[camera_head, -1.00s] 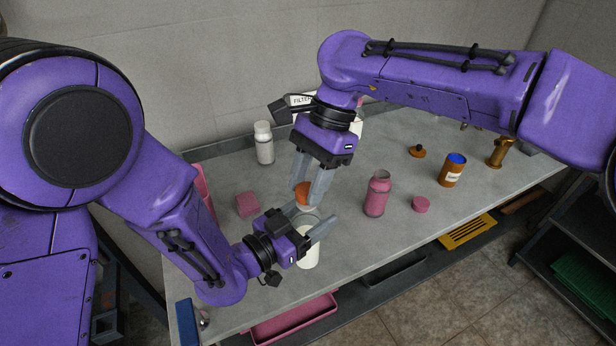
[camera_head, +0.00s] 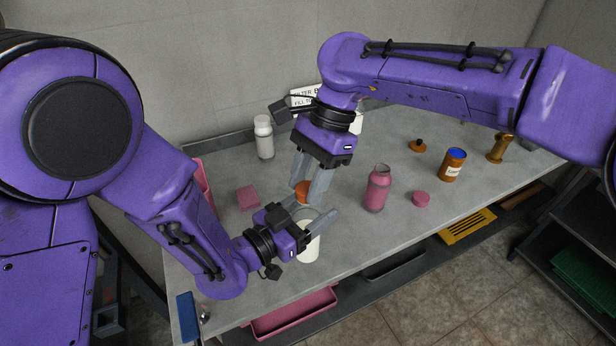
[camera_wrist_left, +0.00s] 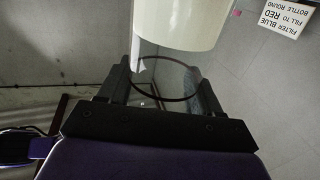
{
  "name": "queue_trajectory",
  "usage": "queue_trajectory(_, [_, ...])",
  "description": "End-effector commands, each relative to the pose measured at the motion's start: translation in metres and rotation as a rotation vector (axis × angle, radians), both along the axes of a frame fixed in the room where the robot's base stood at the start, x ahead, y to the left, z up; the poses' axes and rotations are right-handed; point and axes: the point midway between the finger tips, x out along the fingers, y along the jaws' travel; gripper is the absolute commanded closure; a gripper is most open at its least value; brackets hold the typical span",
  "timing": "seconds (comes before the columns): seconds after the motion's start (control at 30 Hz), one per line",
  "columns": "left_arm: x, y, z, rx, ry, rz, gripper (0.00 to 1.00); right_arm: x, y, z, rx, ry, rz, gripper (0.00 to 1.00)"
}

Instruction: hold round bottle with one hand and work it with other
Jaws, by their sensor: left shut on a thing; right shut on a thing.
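The round bottle (camera_head: 308,250) is clear with pale white contents, near the front edge of the bench. My left gripper (camera_head: 316,221) is shut around its upper part. In the left wrist view its pale contents (camera_wrist_left: 180,25) and dark-edged round rim (camera_wrist_left: 165,78) show between the fingers. My right gripper (camera_head: 311,193) points down and is shut on an orange cap (camera_head: 301,191). The cap is just above or behind the bottle's mouth; I cannot tell whether they touch. A sign (camera_wrist_left: 289,16) reads "FILTER BLUE, FILL TO RED, BOTTLE ROUND".
A pink bottle (camera_head: 377,188) and pink lid (camera_head: 420,199) stand to the right. An orange jar (camera_head: 452,165), a brass-coloured piece (camera_head: 501,148) and an orange-brown knobbed lid (camera_head: 417,146) are farther right. A white bottle (camera_head: 264,137) and pink block (camera_head: 247,198) stand left.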

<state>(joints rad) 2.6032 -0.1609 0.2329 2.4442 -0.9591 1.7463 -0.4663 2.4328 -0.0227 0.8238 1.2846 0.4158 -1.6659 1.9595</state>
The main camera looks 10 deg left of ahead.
Motion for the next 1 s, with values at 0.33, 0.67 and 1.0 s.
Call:
queue_trajectory(0.33, [0.0004,0.0,0.0004,0.0,-0.001,0.001,1.0,-0.0056,-0.0012,-0.0005,-0.03,-0.019,-1.098,0.89])
queue_trajectory(0.67, [0.0002,-0.0002,0.0003,0.0,-0.001,0.0,1.0,-0.0045,0.0005,-0.0001,-0.025,-0.004,-1.458,0.89])
queue_trajectory(1.0, [0.0,-0.0003,0.0003,0.0,-0.001,-0.001,1.0,-0.0044,0.0007,0.0002,-0.025,-0.004,-1.453,0.36])
